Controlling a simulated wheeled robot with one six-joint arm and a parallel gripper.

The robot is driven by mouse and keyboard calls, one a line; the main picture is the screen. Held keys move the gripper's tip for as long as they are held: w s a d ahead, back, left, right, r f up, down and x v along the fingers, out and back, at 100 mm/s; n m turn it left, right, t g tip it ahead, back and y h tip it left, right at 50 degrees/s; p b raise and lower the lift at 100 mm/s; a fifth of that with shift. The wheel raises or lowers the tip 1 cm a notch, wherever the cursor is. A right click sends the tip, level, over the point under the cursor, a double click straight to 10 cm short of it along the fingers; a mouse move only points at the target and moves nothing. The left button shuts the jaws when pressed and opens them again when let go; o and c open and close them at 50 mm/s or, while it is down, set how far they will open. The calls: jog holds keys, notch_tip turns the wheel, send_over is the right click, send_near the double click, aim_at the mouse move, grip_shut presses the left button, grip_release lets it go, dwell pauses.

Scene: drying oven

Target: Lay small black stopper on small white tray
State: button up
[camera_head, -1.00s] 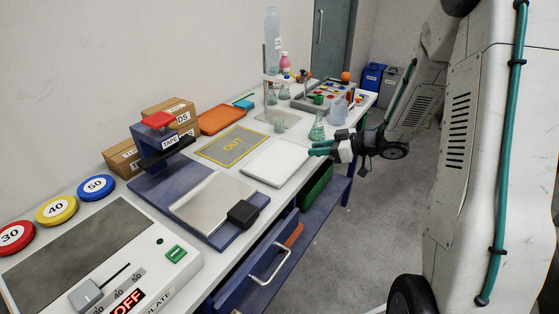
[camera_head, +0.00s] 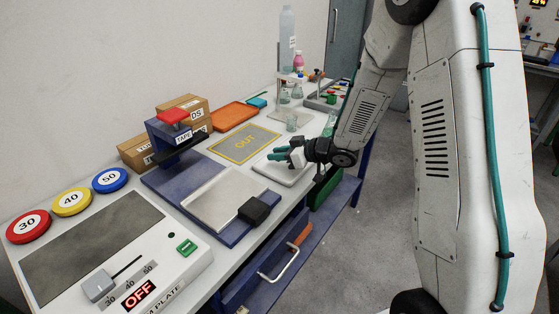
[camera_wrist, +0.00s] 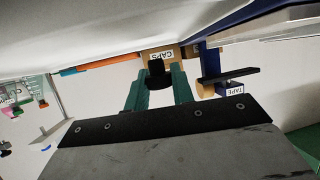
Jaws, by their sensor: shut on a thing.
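My gripper (camera_head: 278,154) has green fingers and is over the small white tray (camera_head: 268,172), hiding part of it in the head view. In the wrist view, which is upside down, the two fingers are shut on a small black stopper (camera_wrist: 159,74) at their tips. The stopper is too small to make out in the head view. A broad pale surface fills the top of the wrist view; I cannot tell whether it is the tray or the table. The exact gap between stopper and tray cannot be told.
A blue press-like stand (camera_head: 226,234) with a metal plate is nearer. An orange tray (camera_head: 234,116) and cardboard boxes (camera_head: 184,108) are along the wall. Glassware (camera_head: 292,122) stands beyond the tray.

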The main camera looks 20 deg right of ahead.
jog(key=shift+d+f, duration=0.1)
jog(key=shift+f, duration=1.15)
jog(key=shift+f, duration=0.2)
jog(key=o, duration=1)
jog(key=shift+c, duration=0.2)
jog(key=shift+r, duration=0.1)
